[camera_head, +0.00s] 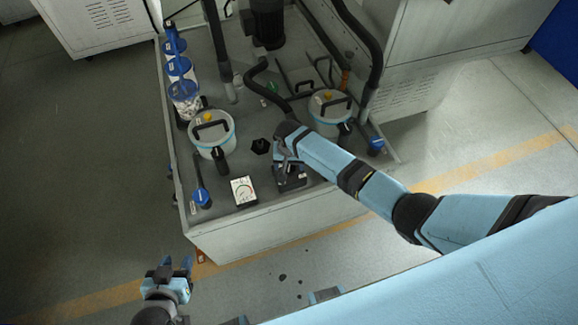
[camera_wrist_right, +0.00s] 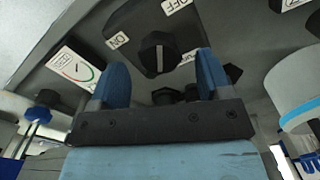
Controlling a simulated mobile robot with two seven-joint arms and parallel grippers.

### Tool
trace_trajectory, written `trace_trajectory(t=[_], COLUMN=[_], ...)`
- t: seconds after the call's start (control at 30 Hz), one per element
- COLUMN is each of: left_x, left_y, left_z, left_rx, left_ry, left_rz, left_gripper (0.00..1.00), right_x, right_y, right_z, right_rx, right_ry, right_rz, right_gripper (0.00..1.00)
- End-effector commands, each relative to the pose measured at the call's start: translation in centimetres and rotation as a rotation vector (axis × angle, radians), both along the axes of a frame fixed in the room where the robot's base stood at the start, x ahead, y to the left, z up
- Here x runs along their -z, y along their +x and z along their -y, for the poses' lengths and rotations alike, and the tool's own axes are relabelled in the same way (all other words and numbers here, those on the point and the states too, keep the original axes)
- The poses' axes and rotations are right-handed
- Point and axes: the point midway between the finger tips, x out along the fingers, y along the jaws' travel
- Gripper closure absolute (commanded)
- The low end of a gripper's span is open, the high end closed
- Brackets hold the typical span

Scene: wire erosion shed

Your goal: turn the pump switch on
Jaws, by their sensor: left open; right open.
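The pump switch is a black rotary knob (camera_wrist_right: 158,50) on a dark plate. In the right wrist view an ON label (camera_wrist_right: 118,40) is left of the knob and an OFF label (camera_wrist_right: 175,5) is above right. A pale line on the knob runs roughly up and down in that view, between the labels. My right gripper (camera_wrist_right: 163,65) is open, its blue fingers on either side of the knob with gaps visible; contact cannot be told. In the head view the arm partly covers the switch box (camera_head: 291,180). My left gripper (camera_head: 176,267) is open and empty, off the cabinet's front left.
A gauge (camera_head: 244,191) lies left of the switch. Two lidded canisters (camera_head: 211,132) (camera_head: 329,113) stand on the cabinet top (camera_head: 262,217). Hoses (camera_head: 268,84) and a blue-handled valve (camera_head: 201,195) are nearby.

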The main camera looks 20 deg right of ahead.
Motion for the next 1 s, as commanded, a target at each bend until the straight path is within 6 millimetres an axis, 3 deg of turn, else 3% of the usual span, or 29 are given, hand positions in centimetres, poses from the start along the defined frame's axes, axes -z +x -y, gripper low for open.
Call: trace_trajectory(t=[0.2, 0.5, 0.7, 0.73, 1.0], left_x=[0.4, 0.4, 0.4, 0.4, 0.2], left_y=[-0.1, -0.1, -0.1, -0.1, -0.1], left_z=[0.0, 0.0, 0.0, 0.0, 0.0], left_rx=[0.002, 0.003, 0.004, 0.004, 0.003], left_ry=[0.001, 0.000, 0.001, 0.001, 0.001], left_rz=[-0.003, -0.004, -0.004, -0.004, -0.003], left_gripper=[0.57, 0.57, 0.57, 0.57, 0.57], right_x=[1.8, 2.0, 2.0, 2.0, 1.9], right_y=[0.0, 0.0, 0.0, 0.0, 0.0], right_z=[0.0, 0.0, 0.0, 0.0, 0.0], right_rx=[-0.001, -0.001, -0.001, -0.001, -0.022], right_ry=[-0.001, 0.000, 0.000, 0.000, 0.000], right_rz=[0.000, 0.001, 0.001, 0.001, 0.001], right_gripper=[0.28, 0.28, 0.74, 0.78, 0.78])
